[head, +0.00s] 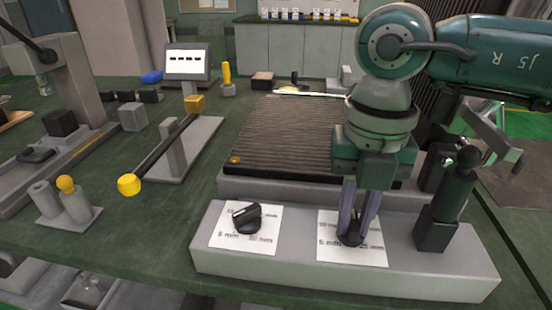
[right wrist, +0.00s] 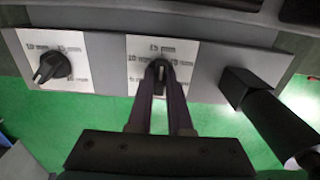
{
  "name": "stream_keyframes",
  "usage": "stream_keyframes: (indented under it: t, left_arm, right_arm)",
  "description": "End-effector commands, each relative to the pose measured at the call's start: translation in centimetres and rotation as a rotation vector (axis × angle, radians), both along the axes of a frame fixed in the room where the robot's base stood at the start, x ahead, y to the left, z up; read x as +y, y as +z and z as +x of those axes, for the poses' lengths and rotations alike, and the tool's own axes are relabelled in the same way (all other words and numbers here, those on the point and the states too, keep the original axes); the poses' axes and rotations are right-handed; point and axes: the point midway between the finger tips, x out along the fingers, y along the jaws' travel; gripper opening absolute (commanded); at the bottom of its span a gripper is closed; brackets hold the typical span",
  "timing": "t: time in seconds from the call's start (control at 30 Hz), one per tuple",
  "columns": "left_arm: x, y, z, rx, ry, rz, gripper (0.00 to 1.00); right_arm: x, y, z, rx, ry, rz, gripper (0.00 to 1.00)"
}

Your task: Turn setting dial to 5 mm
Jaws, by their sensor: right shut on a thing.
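Two black dials sit on white label plates on a grey panel. The left dial (head: 247,218) is free; it also shows in the right wrist view (right wrist: 52,67), its pointer end toward the lower left. The right dial (head: 350,239) is between the fingertips of my right gripper (head: 357,226), which is shut on it from above. In the right wrist view the fingers (right wrist: 160,88) flank this dial and partly hide it and its labels. "5 mm" is readable at the lower left of both plates in the head view. My left gripper is not in view.
A dark upright handle (head: 447,200) stands on the panel right of my gripper. A ribbed plate (head: 285,135) lies behind the panel. A yellow-knobbed lever (head: 129,185) and a small display (head: 186,61) stand to the left.

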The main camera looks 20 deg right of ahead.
Motion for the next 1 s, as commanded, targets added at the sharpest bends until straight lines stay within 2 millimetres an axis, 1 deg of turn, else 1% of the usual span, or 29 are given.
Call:
stream_keyframes:
  t: [0.27, 0.47, 0.67, 1.0]
  left_arm:
    - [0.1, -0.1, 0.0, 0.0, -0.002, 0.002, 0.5]
    - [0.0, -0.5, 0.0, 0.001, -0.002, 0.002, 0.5]
    - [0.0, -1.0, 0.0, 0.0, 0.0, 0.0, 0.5]
    - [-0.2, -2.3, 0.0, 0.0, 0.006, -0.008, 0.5]
  right_arm:
    - [0.0, 0.0, 0.0, 0.0, 0.024, 0.0, 0.0]
    - [0.0, -0.1, 0.0, 0.0, 0.112, 0.0, 0.0]
    - [0.0, -0.2, 0.0, 0.0, 0.27, 0.0, 0.0]
    - [-0.1, -0.2, 0.1, -0.002, 0.592, -0.001, 0.0]
